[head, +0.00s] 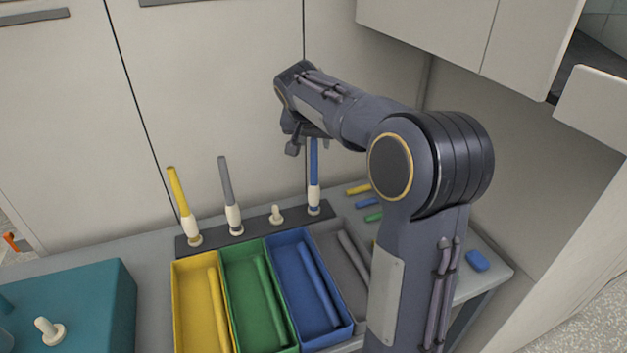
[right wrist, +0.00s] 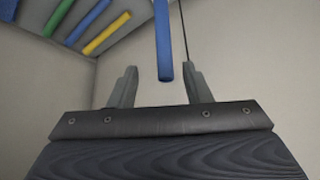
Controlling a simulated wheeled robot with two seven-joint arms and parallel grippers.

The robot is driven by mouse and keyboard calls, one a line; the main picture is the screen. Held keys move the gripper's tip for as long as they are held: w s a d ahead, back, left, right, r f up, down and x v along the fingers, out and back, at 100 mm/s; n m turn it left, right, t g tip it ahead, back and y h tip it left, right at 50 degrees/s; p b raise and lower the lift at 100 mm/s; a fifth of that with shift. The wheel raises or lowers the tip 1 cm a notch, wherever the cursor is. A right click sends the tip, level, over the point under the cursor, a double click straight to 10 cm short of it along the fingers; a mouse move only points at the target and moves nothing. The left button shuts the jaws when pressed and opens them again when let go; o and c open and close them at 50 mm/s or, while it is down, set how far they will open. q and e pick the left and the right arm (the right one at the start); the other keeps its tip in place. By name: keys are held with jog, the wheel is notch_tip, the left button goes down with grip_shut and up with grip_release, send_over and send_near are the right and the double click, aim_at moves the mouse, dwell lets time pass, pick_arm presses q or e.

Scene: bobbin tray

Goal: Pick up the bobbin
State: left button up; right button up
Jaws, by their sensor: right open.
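Another bare white bobbin (head: 277,214) stands on the dark rack (head: 254,228). The rack also holds a yellow rod (head: 178,192), a grey rod (head: 226,182) and a blue rod (head: 314,163), each with a white bobbin-like piece at its foot. My right gripper (head: 305,145) is at the blue rod's upper end, partly hidden by its arm. In the right wrist view its fingers (right wrist: 160,68) are open, with the blue rod's end between them. My left gripper is out of view.
Yellow (head: 185,310), green (head: 242,290), blue (head: 291,265) and grey bins stand in front of the rack, with rods inside. Short coloured sticks (head: 367,203) lie to its right. Cabinet walls (head: 230,90) rise close behind. My right arm hides part of the table.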

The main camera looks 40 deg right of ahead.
aim_at(315, 152)
jog(key=x, duration=0.7)
jog(key=shift+w+a+f+p, duration=0.1)
jog(key=shift+w+f+p, duration=0.05)
jog(key=shift+w+p, duration=0.2)
jog(key=shift+s, duration=0.1)
jog(key=shift+c, duration=0.4)
grip_shut()
